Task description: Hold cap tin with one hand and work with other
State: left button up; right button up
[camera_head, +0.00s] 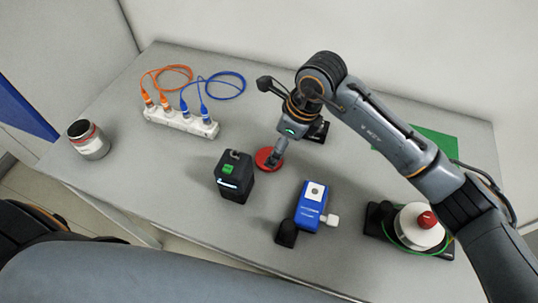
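A small round red tin or lid (267,159), which may be the cap tin, lies on the grey bench near the middle. My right gripper (277,158) reaches down from above at its right edge. The fingers look close together and partly cover the red piece. I cannot tell whether they grip it or only touch it. My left arm crosses the bottom left, and its gripper is out of view.
A black device (234,178) with a lit display and a blue box (311,206) stand nearby. A white cable block (181,121) holds orange and blue cables. A jar (88,140) stands at the left edge, a cable spool (418,228) at right, a green mat (437,143) behind my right arm.

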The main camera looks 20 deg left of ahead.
jog(key=shift+a+f+p, duration=0.1)
jog(key=shift+f+p, duration=0.2)
jog(key=shift+p, duration=0.1)
jog(key=p+x, duration=0.1)
jog(key=x, duration=0.2)
jog(key=shift+s+a+f+p, duration=0.15)
jog(key=shift+f+p, duration=0.1)
jog(key=shift+p, duration=0.05)
jog(key=shift+a+f, duration=0.15)
jog(key=shift+f, duration=0.3)
jog(key=c, duration=0.8)
